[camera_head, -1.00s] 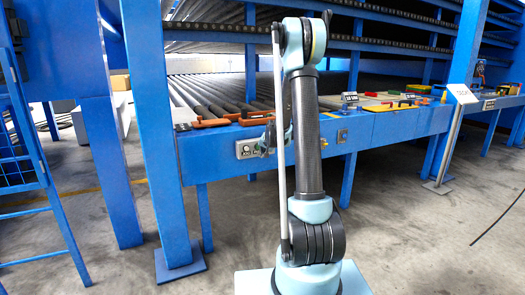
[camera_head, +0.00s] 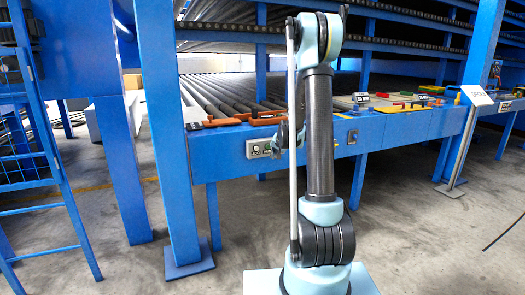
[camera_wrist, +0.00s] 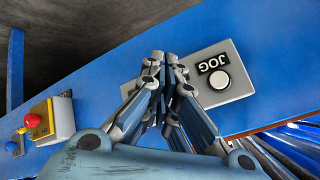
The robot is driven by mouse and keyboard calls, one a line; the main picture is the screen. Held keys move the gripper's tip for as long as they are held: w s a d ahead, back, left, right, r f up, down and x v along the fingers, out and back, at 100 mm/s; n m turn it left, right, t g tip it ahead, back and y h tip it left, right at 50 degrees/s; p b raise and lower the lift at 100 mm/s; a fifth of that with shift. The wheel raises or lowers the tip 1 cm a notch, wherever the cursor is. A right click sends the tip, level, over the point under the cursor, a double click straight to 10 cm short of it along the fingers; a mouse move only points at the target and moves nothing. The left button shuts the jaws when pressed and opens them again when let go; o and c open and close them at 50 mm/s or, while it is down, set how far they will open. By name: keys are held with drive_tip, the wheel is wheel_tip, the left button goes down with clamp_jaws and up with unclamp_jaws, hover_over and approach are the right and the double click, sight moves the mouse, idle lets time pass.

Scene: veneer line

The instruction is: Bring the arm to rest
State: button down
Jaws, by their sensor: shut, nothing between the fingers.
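My arm stands upright in the middle of the head view, folded at its top joint. My gripper (camera_wrist: 165,62) shows in the wrist view with its fingers together and nothing between them. In the head view, my gripper (camera_head: 283,140) is partly hidden behind my arm. The gripper's tips are close to the grey JOG panel (camera_wrist: 218,78) with its round white button, on the blue beam. I cannot tell whether they touch it. The JOG panel (camera_head: 258,148) also shows in the head view, left of the gripper.
The blue roller conveyor frame (camera_head: 220,165) spans the back, with orange-handled tools (camera_head: 222,122) on its edge. A yellow box with a red button (camera_wrist: 40,119) sits on the beam. A blue ladder (camera_head: 35,150) stands left, a sign post (camera_head: 465,140) right.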

drive_tip(key=s+r+n+g, duration=0.15)
drive_tip(key=s+r, duration=0.25)
drive_tip(key=s, duration=1)
drive_tip(key=s+r+n+g, duration=0.1)
drive_tip(key=s+r+g, duration=0.15)
drive_tip(key=s, duration=1.15)
drive_tip(key=s+d+f+n+g+h, duration=0.1)
drive_tip(key=s+f, duration=0.2)
drive_tip(key=s, duration=0.9)
drive_tip(key=s+d+f+n+g, duration=0.1)
drive_tip(key=s+f, duration=0.2)
drive_tip(key=s, duration=1)
drive_tip(key=shift+s+d+h, duration=0.3)
drive_tip(key=shift+d+h, duration=0.05)
drive_tip(key=shift+h, duration=0.05)
drive_tip(key=shift+n, duration=0.25)
